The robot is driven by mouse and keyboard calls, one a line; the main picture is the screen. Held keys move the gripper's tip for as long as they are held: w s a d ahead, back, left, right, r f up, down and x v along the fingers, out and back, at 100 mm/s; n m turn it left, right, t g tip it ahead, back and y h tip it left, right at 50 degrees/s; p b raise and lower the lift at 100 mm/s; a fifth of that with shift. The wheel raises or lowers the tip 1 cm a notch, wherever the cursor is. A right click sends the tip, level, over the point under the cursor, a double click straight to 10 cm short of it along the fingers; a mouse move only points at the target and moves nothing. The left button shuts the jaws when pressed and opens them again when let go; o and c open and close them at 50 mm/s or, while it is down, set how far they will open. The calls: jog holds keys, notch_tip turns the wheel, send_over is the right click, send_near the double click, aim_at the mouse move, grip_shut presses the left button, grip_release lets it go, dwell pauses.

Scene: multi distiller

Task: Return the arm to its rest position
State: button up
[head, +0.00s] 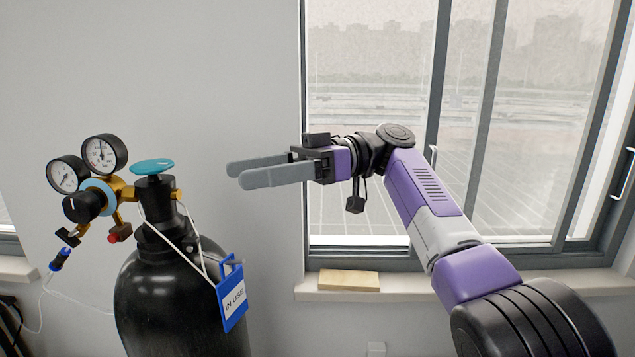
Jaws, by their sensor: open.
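My gripper (234,175) is at the end of my raised purple and white arm, in the middle of the head view. It points left, its two grey fingers are apart, and nothing is between them. The fingertips are to the right of the teal valve knob (152,166) on a black gas cylinder (170,290), with a gap between them in the picture. My arm reaches up from the lower right, bent at the elbow, in front of the window.
The cylinder carries a brass regulator with two gauges (102,154) and a blue "IN USE" tag (232,300). A window (370,60) with a sill (400,289) is behind my arm. A tan block (349,280) lies on the sill. A grey wall (220,70) is behind the cylinder.

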jog(key=w+a+f+m+t, duration=0.2)
jog(key=w+f+m+t, duration=1.05)
jog(key=f+t, duration=0.2)
jog(key=s+d+f+m+t+h, duration=0.2)
jog(key=d+f+m+t+h, duration=0.15)
jog(key=d+f, duration=0.35)
jog(key=s+d+f+m+t+h, duration=0.1)
jog(key=d+f+m+t+h, duration=0.3)
jog(key=f, duration=0.6)
jog(key=s+d+f+m+t+h, duration=0.2)
jog(key=s+d+f+h, duration=0.1)
jog(key=s+d, duration=0.55)
jog(key=s+d+f+m+t+h, duration=0.25)
jog(key=s+d, duration=0.25)
jog(key=s, duration=0.7)
jog(key=s+d+n+g+h, duration=0.1)
jog(key=s+d+g, duration=0.1)
jog(key=s, duration=1.4)
jog(key=s+d+n+g+h, duration=0.1)
jog(key=s+d, duration=0.3)
jog(key=s, duration=1.2)
jog(key=shift+d+f+n+g+h, duration=0.15)
jog(key=shift+f+n+g+h, duration=0.05)
jog(key=shift+n+g+h, duration=0.2)
